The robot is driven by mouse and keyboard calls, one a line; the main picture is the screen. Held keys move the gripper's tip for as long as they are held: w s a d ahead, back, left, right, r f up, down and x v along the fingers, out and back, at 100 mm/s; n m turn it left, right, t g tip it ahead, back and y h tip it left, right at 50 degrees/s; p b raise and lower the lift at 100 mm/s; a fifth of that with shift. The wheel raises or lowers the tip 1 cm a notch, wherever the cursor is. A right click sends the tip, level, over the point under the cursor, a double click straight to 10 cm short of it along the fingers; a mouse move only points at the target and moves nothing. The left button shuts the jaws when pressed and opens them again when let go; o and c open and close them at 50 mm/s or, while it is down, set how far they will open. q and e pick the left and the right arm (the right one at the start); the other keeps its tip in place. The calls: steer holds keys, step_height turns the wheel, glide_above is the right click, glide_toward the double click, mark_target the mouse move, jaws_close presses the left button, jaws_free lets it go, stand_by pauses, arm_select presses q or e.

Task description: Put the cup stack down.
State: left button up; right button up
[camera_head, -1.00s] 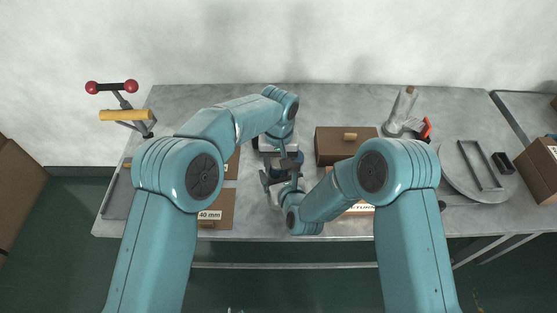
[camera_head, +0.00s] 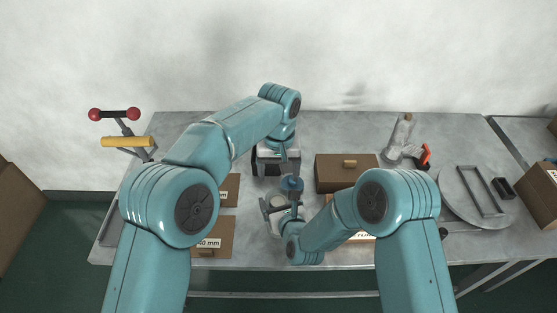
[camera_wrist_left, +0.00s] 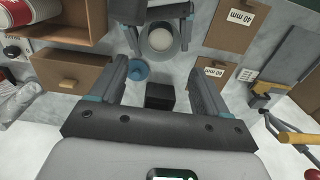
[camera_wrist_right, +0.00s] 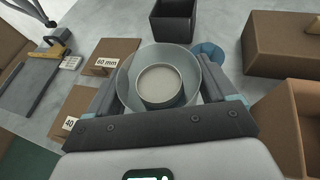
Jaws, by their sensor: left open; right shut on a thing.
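The cup stack (camera_wrist_right: 160,84) shows in the right wrist view as a pale metallic round cup inside a wider grey-green round one. It sits between the fingers of my right gripper (camera_wrist_right: 165,92), which is shut on it. The left wrist view shows the stack (camera_wrist_left: 160,40) from above between those fingers. In the head view my right gripper (camera_head: 280,207) is low over the middle of the bench; a gap under the stack cannot be told. My left gripper (camera_wrist_left: 158,72) is open and empty, farther back on the bench in the head view (camera_head: 284,162).
A blue round piece (camera_wrist_left: 138,70) lies beside the stack. A dark open box (camera_wrist_right: 175,22) stands behind it. A brown lidded box (camera_head: 346,173) is to the right, and labelled brown panels (camera_wrist_right: 108,58) lie left. A box of red and white cups (camera_wrist_left: 68,28) is nearby.

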arm_select(q)
steer(key=shift+r, duration=2.4)
arm_select(e)
steer(key=o, duration=1)
